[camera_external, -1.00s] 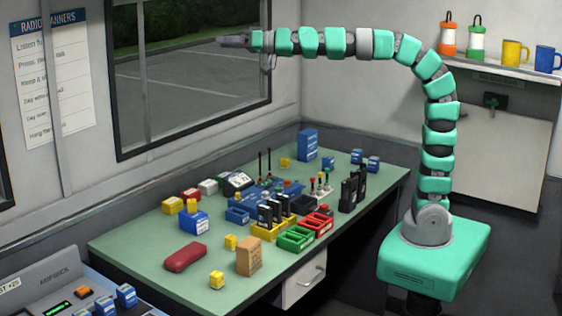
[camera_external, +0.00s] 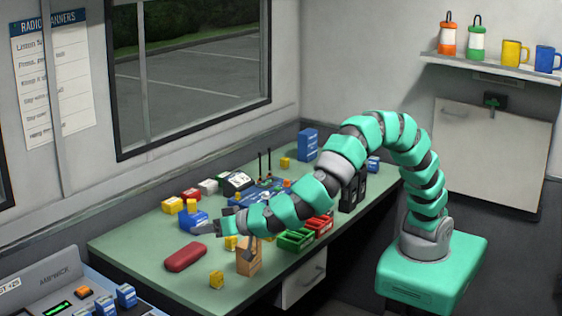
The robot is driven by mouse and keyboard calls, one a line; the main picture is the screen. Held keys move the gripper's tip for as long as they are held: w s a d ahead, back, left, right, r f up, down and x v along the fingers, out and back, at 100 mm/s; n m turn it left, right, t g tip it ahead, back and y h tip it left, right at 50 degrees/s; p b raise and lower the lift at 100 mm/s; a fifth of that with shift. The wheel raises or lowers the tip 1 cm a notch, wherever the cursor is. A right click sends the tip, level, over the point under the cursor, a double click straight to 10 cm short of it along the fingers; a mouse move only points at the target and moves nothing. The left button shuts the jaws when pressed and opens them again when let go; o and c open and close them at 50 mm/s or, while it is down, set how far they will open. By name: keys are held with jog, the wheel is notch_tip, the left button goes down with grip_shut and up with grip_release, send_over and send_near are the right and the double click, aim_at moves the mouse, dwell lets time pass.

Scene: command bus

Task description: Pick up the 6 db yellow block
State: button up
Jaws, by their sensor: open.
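Several small yellow blocks are on the green desk, and their labels are too small to read, so I cannot tell which is the 6 dB one. One yellow block (camera_external: 216,279) sits near the front edge. One more (camera_external: 285,162) stands at the back, and one (camera_external: 192,205) is on a blue box (camera_external: 188,221). My gripper (camera_external: 203,228) is open and empty, low over the desk, in front of the blue box in the picture; its exact height is unclear.
A dark red case (camera_external: 185,257) lies left of the front yellow block. A tan box (camera_external: 249,262) stands beneath my arm, with green and red trays (camera_external: 296,240) to its right. My arm hides part of the desk middle.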

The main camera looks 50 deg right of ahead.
aim_at(212, 277)
jog(key=s+d+f+n+h+b, duration=0.1)
jog(key=s+d+f+h, duration=0.15)
jog(key=s+f, duration=0.9)
jog(key=shift+h, duration=0.25)
jog(key=b+x, duration=0.1)
jog(key=x, duration=0.4)
jog(key=b+x, duration=0.1)
jog(key=x, duration=0.3)
jog(key=shift+w+a+f, duration=0.1)
jog(key=shift+w+f, duration=0.2)
jog(key=shift+f, duration=0.1)
jog(key=x, duration=0.1)
jog(key=b+x, duration=0.1)
jog(key=x, duration=0.1)
jog(key=d+b+x, duration=0.1)
jog(key=x, duration=0.1)
jog(key=shift+a, duration=0.1)
jog(key=c, duration=1.1)
